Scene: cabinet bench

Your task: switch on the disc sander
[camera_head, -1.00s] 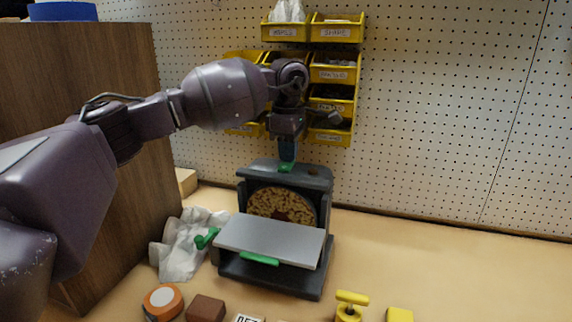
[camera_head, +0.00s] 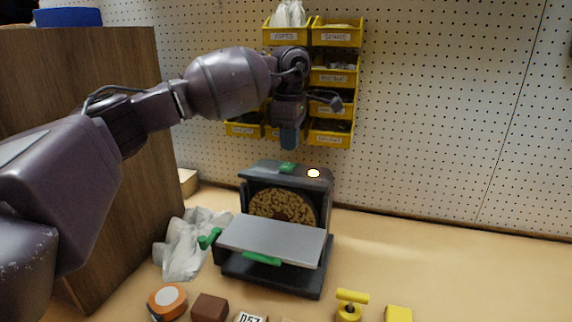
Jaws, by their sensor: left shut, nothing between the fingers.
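The disc sander (camera_head: 328,215) stands on the bench, with a round brown disc (camera_head: 283,205) behind a tilted grey table (camera_head: 270,240). A green switch (camera_head: 287,168) sits on top of its housing. A round lamp (camera_head: 314,173) to the right of the switch glows bright. My left gripper (camera_head: 288,148) is shut and empty, pointing down a little above the green switch, with a gap between them. My right gripper is not in view.
A wooden cabinet (camera_head: 120,140) stands at the left, and yellow bins (camera_head: 335,75) hang on the pegboard behind my left arm. An orange tape roll (camera_head: 167,300), a brown block (camera_head: 209,308) and yellow items (camera_head: 350,305) lie in front. The bench at right is clear.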

